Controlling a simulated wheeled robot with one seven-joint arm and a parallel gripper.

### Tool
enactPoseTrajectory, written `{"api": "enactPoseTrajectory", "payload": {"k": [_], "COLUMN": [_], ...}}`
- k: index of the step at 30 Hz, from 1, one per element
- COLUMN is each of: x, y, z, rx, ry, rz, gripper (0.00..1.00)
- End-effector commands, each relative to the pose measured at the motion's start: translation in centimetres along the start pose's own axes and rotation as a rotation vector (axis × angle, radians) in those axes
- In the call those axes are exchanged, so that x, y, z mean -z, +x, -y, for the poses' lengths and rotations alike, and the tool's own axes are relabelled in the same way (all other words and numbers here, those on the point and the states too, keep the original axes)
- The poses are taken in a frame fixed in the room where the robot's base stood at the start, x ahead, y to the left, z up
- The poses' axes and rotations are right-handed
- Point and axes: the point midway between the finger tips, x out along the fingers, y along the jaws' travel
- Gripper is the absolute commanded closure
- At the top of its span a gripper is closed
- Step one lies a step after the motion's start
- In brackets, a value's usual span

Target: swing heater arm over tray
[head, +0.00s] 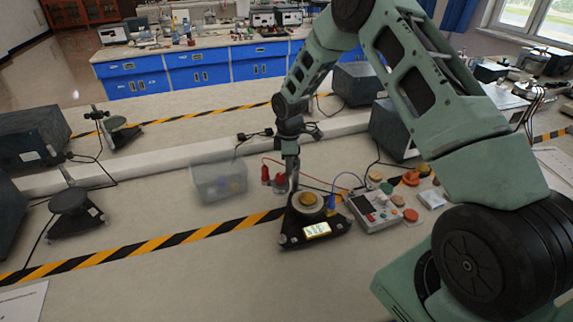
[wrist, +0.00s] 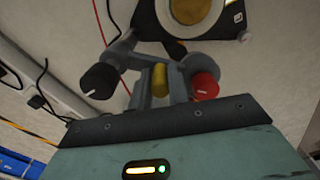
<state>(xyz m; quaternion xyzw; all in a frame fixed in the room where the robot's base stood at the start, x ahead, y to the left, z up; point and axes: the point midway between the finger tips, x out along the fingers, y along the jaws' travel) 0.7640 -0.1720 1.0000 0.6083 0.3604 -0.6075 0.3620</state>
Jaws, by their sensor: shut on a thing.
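The tray (head: 311,198) looks like the round brass-coloured disc on a dark triangular base with a lit display (head: 317,229). In the wrist view its yellow disc and pale ring (wrist: 190,12) show at the top, beyond my gripper. My gripper (head: 291,178) points down just behind and left of the disc. In the wrist view my gripper (wrist: 160,88) is shut on a small yellow upright piece (wrist: 160,78), which looks like the heater arm's handle. A black knob (wrist: 98,82) and a red knob (wrist: 205,86) show either side.
A clear plastic bin (head: 219,180) stands left of the gripper. A grey control box (head: 376,209) with blue and red leads sits close right of the base. Coloured pieces (head: 410,178) lie around it. The bench front is clear past the striped tape (head: 180,240).

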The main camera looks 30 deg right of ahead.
Motion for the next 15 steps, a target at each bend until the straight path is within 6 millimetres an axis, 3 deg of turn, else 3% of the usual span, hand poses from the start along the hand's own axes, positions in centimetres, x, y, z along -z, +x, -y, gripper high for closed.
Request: {"api": "enactPoseTrajectory", "payload": {"k": [15], "x": [-1.5], "y": [0.0], "z": [0.4], "rx": [-0.001], "ry": [-0.256], "rz": [-0.001], "gripper": [1.0]}}
